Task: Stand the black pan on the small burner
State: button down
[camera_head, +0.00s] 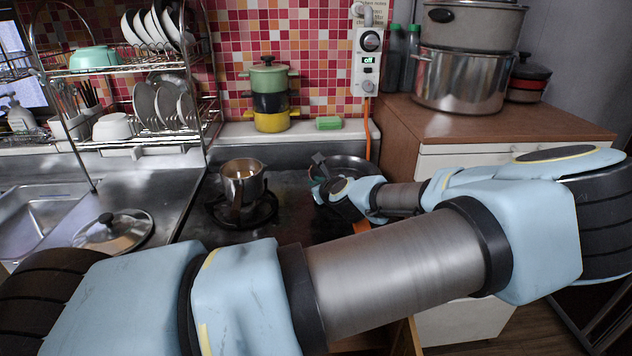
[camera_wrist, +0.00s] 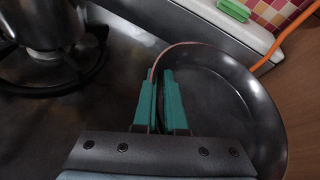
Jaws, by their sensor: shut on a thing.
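The black pan (camera_head: 352,169) is at the back right of the dark stove, partly hidden behind my arm. In the wrist view the wide round pan (camera_wrist: 238,108) fills the right side. My gripper (camera_wrist: 167,82) has its teal fingers closed on the pan's left rim. In the head view my gripper (camera_head: 319,174) is at the pan's left side. A steel pot (camera_head: 242,183) stands on a burner with a black grate (camera_head: 268,212), left of the pan. No other burner shows clearly, and I cannot tell what is under the pan.
A glass lid (camera_head: 113,231) lies left of the stove. Stacked coloured pots (camera_head: 269,100) and a green sponge (camera_head: 328,123) sit on the back ledge. An orange hose (camera_head: 368,130) runs down by the pan. A wooden counter (camera_head: 440,126) borders the right. Open stove surface lies between pot and pan.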

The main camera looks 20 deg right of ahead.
jog(key=shift+f, duration=0.25)
jog(key=c, duration=0.9)
grip_release()
jog(key=shift+c, duration=0.2)
jog(key=shift+r, duration=0.1)
jog(key=shift+s+r, duration=0.1)
jog(key=shift+r, duration=0.55)
jog(key=p+v, duration=0.3)
jog(key=v, duration=0.8)
jog(key=shift+s+r+p, duration=0.15)
jog(key=shift+s+p, duration=0.15)
jog(key=shift+p, duration=0.05)
